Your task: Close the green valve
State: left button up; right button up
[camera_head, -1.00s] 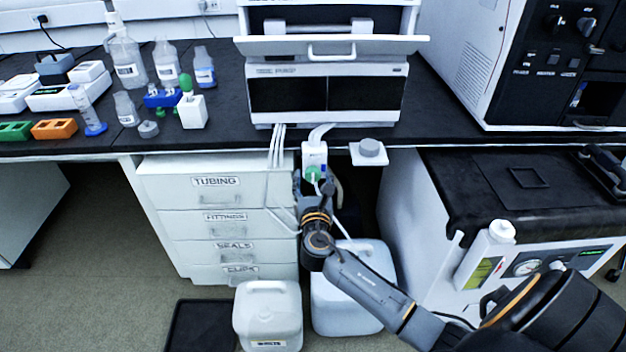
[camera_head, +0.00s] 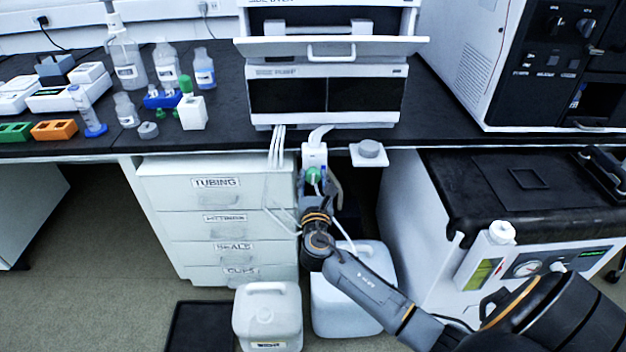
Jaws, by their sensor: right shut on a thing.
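The green valve (camera_head: 313,175) sits on the front of a small white block (camera_head: 314,155) at the bench's front edge, below the instrument stack. My right gripper (camera_head: 315,185) is at the valve, with its fingers around the green knob, and is shut on it. The fingers partly hide the knob, so its exact angle is hard to read. My left gripper does not show.
White tubes (camera_head: 277,145) hang beside the valve block. A small shelf with a grey cap (camera_head: 369,149) is just right of it. The labelled drawer unit (camera_head: 217,220) stands left, and white jugs (camera_head: 267,316) stand below. Bottles (camera_head: 127,65) are on the bench at left.

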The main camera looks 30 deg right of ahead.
jog(key=shift+f+m, duration=0.1)
jog(key=shift+m, duration=1.1)
jog(key=shift+s+m+b, duration=0.1)
jog(key=shift+m+b, duration=0.3)
jog(key=shift+m, duration=0.4)
jog(key=m+b, duration=0.2)
jog(key=m, duration=0.3)
jog(key=shift+d+f+m, duration=0.1)
jog(key=shift+f+m, duration=0.05)
jog(key=shift+m, duration=0.15)
jog(key=m+b, duration=0.1)
jog(key=m, duration=0.3)
jog(key=shift+b, duration=0.3)
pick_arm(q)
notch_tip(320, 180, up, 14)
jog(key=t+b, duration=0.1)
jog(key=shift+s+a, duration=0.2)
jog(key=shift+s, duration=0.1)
pick_arm(e)
jog(key=shift+m, duration=1.7)
jog(key=o, duration=1.2)
jog(key=shift+c, duration=0.2)
